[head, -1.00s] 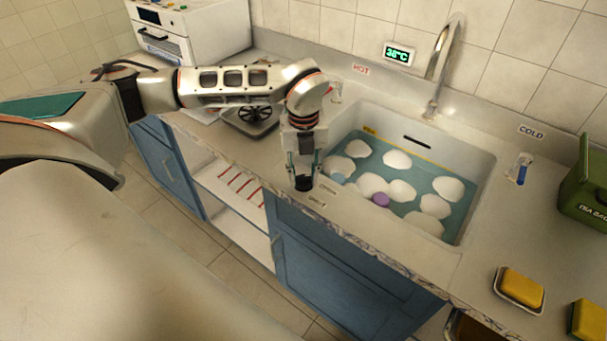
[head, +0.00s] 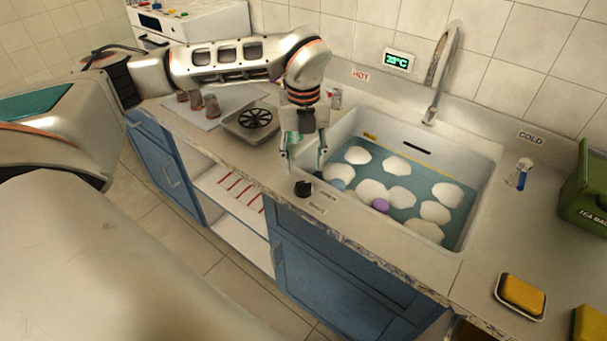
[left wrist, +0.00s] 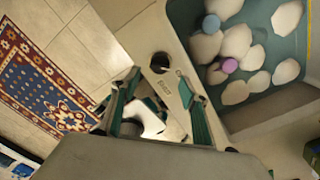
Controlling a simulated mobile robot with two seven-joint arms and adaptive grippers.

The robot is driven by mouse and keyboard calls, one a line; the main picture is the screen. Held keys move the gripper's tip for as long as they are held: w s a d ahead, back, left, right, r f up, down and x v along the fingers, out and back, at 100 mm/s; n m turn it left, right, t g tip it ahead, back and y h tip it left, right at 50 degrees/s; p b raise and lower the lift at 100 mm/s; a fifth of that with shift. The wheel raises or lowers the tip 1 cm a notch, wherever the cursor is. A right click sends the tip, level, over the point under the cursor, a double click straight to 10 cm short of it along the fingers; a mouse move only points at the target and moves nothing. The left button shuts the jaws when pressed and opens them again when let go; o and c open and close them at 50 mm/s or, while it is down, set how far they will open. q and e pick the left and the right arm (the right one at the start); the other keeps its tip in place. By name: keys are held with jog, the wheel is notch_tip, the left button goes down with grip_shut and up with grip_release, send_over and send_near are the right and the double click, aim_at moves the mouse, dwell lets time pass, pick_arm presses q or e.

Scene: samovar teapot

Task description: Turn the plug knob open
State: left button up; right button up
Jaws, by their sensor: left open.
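The black plug knob (head: 303,188) stands on the counter's front edge, left of the sink, beside two small labels too small to read surely. It shows uncovered in the left wrist view (left wrist: 160,62), between and beyond my finger lines. Which label it points to I cannot tell. My left gripper (head: 305,166) is open and empty, its fingers pointing down above and behind the knob, apart from it. Both spread fingers also show in the left wrist view (left wrist: 156,100). My right gripper is not in view.
The sink (head: 474,200) holds water, foam and a purple round thing (head: 380,205). The tap (head: 440,75) rises behind it. A grey tray (head: 238,126) with a black wheel-like part lies left of my gripper. A green box (head: 588,190) and yellow sponge (head: 522,293) stand right.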

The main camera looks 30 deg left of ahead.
aim_at(303, 183)
pick_arm(q)
notch_tip(303, 183, up, 5)
jog(key=shift+f, duration=0.1)
dwell(0.7)
